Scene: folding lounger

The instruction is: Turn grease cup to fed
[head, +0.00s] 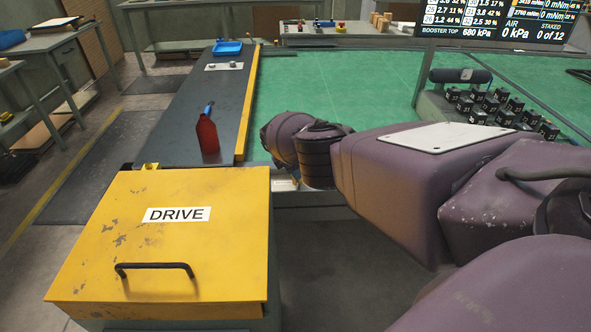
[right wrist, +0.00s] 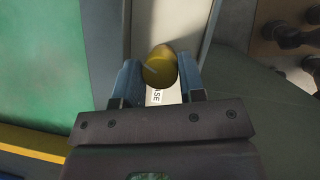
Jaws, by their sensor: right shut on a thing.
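The grease cup (right wrist: 160,66) is a round, brass-yellow cap with a thin pale mark on its face. It sits on a pale strip (right wrist: 182,20) in the right wrist view. My right gripper (right wrist: 159,82) is shut on it, with one blue-grey finger on each side. A white label (right wrist: 157,97) below the cup shows only the letters "SE"; the rest is hidden. In the head view my right arm reaches in from the right to the bench's near edge, and its fingers and the cup are hidden. My left gripper is in neither view.
A yellow box (head: 110,230) marked DRIVE, with a black handle, stands at the near left. A red bottle (head: 207,136) stands on the dark bench strip beside the green bench top (head: 330,85). A blue tray (head: 227,48) lies farther back.

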